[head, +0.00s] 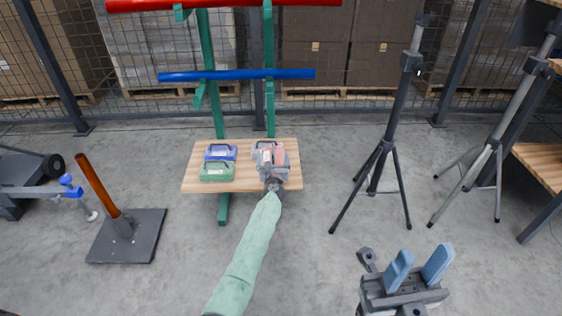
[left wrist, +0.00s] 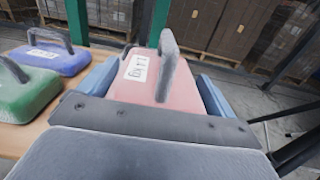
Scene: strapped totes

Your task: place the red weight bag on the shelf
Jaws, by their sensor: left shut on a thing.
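The red weight bag (head: 279,155) is at the right part of the wooden shelf (head: 242,178), mostly covered by my left gripper (head: 272,158). In the left wrist view the red bag (left wrist: 180,88), with a white label and a grey handle, sits between the blue fingers of my left gripper (left wrist: 155,85), which is shut on it. I cannot tell whether the bag rests on the board or hangs just above it. My right gripper (head: 420,266) is open and empty at the lower right, far from the shelf.
A blue bag (head: 221,152) and a green bag (head: 217,171) lie on the shelf's left half. Green uprights with a blue bar (head: 237,75) stand behind. A black tripod (head: 380,160) stands to the right, and a post on a dark base plate (head: 126,236) to the left.

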